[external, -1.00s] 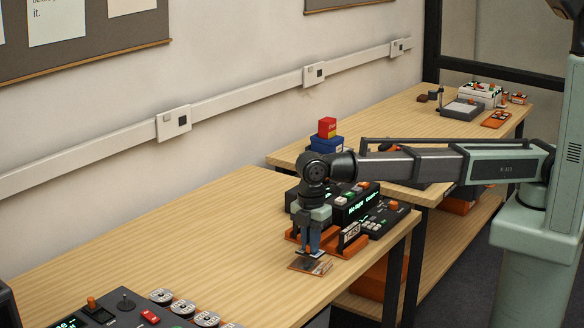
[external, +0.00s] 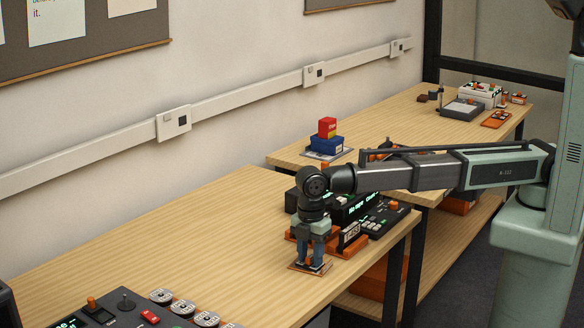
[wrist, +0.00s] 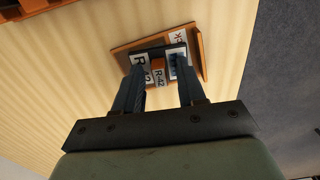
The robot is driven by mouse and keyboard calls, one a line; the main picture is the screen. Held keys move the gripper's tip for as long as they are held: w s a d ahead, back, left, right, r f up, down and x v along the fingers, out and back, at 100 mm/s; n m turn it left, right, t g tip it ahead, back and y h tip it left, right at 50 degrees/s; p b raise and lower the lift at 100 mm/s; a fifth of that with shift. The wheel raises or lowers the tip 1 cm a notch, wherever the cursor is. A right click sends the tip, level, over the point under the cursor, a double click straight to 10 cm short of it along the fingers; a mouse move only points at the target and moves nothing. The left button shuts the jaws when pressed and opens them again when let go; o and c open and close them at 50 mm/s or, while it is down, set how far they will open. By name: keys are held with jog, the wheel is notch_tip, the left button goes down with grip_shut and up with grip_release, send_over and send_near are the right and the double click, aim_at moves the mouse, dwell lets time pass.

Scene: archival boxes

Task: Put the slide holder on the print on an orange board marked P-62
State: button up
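My gripper (external: 312,266) is low over the front edge of the near table, pointing down. Its two blue fingers stand apart, also in the wrist view (wrist: 160,72). Under them lies a flat orange board (wrist: 202,58) with a print and white labels; it also shows in the external view (external: 293,268). One label beneath the fingers seems to read R-42 or P-62; the text is small and partly covered. A small dark piece with an orange block (wrist: 157,63), likely the slide holder, sits between the fingertips, with a visible gap around the orange block.
An orange rack with a white label (external: 351,233) stands just behind my gripper. Dark devices with lit displays (external: 352,208) stand behind it. Red and blue boxes (external: 326,140) are on the far table. The near table's left middle is clear.

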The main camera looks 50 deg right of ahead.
aim_at(310, 256)
notch_tip(310, 256, up, 12)
jog(key=shift+r, duration=0.15)
dwell(0.7)
dwell(0.5)
